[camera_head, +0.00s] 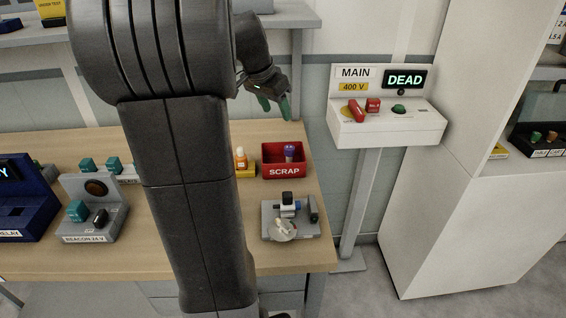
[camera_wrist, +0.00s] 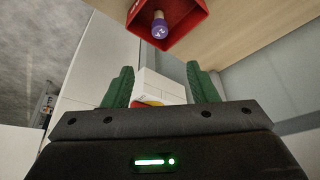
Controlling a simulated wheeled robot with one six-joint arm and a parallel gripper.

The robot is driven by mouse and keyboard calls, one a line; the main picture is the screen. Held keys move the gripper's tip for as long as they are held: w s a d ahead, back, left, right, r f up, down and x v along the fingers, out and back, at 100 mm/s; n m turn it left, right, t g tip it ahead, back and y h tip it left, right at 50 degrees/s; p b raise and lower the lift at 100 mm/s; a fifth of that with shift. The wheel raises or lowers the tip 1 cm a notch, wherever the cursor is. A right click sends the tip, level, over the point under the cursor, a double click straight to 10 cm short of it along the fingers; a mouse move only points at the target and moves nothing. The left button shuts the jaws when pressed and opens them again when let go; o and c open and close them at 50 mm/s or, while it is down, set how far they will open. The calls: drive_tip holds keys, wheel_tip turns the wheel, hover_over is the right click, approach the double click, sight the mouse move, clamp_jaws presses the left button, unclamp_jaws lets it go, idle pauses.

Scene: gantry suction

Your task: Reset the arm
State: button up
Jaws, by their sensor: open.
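My gripper (camera_head: 275,104) hangs at the end of my folded arm, above the back right part of the wooden table (camera_head: 150,255). In the wrist view its two green fingers (camera_wrist: 160,88) are apart, with nothing held between them. My dark arm column fills the middle left of the head view and hides part of the table. A red SCRAP bin (camera_head: 284,172) stands on the table below my gripper. A purple-topped piece (camera_head: 289,151) is in the bin; both also show at the top of the wrist view (camera_wrist: 159,27).
Right of the table, a white MAIN 400 V panel (camera_head: 388,130) on a post shows DEAD. A grey fixture (camera_head: 306,229) sits at the table's right front. A BEACON unit (camera_head: 92,222) and a blue unit (camera_head: 28,200) stand left. A white cabinet (camera_head: 440,235) stands right.

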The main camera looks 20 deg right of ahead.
sight(290, 147)
drive_tip(key=x, duration=1.4)
drive_tip(key=shift+s+a+p, duration=0.1)
drive_tip(key=shift+s+p, duration=0.05)
drive_tip(key=shift+p, duration=0.15)
wheel_tip(290, 147, up, 3)
drive_tip(key=shift+f+p, duration=0.2)
drive_tip(key=shift+p, duration=0.65)
drive_tip(key=shift+r+p, duration=0.35)
drive_tip(key=shift+r, duration=0.25)
drive_tip(key=shift+f, duration=0.1)
